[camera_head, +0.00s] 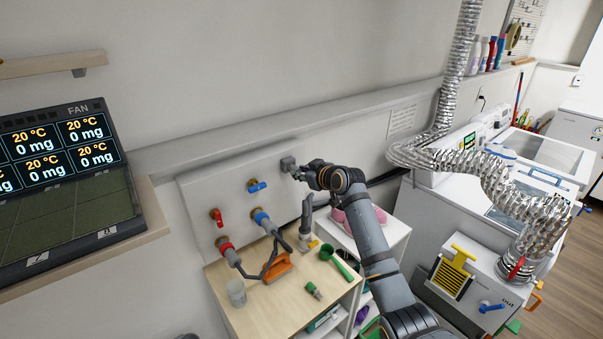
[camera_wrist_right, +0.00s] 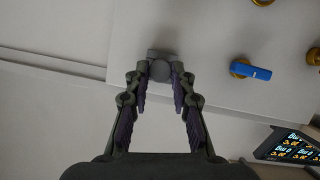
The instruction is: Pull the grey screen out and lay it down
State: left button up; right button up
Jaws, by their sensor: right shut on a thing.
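My right gripper (camera_head: 299,172) reaches up to the white wall panel (camera_head: 197,194). It is shut on the round grey end of the grey screen (camera_wrist_right: 160,71), which shows between its fingertips (camera_wrist_right: 160,78) in the wrist view. In the head view the screen (camera_head: 288,164) is a small grey block on the panel's upper right, still against it. The fingers partly cover it, so how deep it sits is hidden. My left gripper is not in view.
A blue-handled valve (camera_head: 257,186) and a red-handled valve (camera_head: 217,217) sit on the panel. Below, a wooden top (camera_head: 255,304) holds an orange tool (camera_head: 278,267), a clear cup (camera_head: 236,292) and a green scoop (camera_head: 340,263). Its front part has bare room.

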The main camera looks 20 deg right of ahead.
jog(key=shift+s, duration=0.15)
grip_shut()
jog(key=shift+s+d+p, duration=0.25)
jog(key=shift+s+p, duration=0.15)
jog(key=shift+s, duration=0.05)
jog(key=shift+s, duration=0.25)
jog(key=shift+s+d+p, duration=0.25)
jog(key=shift+s+p, duration=0.1)
jog(key=shift+s, duration=0.1)
jog(key=shift+s, duration=0.15)
jog(key=s, duration=0.1)
jog(key=s+d+p, duration=0.1)
jog(key=s+p, duration=0.1)
jog(key=s, duration=0.1)
jog(key=shift+s+d, duration=0.1)
jog(key=shift+d, duration=0.2)
dwell(0.4)
